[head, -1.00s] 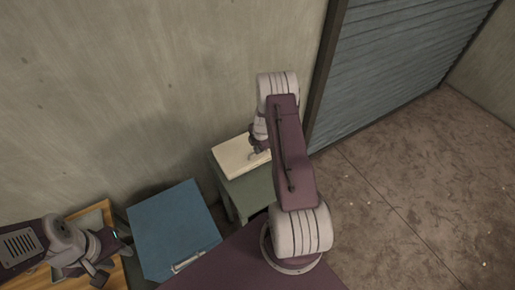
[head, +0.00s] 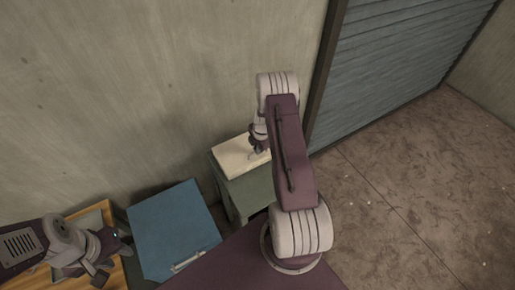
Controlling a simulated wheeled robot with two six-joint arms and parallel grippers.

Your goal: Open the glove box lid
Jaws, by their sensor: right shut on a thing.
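A flat cream box (head: 232,160) sits on a green stand (head: 248,193) against the wall. It looks like the glove box, and its lid appears down. My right gripper (head: 257,154) is over the right part of the cream box, shut on a small part there. The arm in front partly hides this gripper and what it holds. My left gripper (head: 102,271) is at the lower left, away from the cream box. Its fingers appear apart and empty over a wooden surface.
A blue box (head: 172,230) with a pale handle stands between the wooden surface (head: 40,277) and the green stand. The wall is close behind. A grey shutter (head: 400,60) stands at the right, with bare floor before it.

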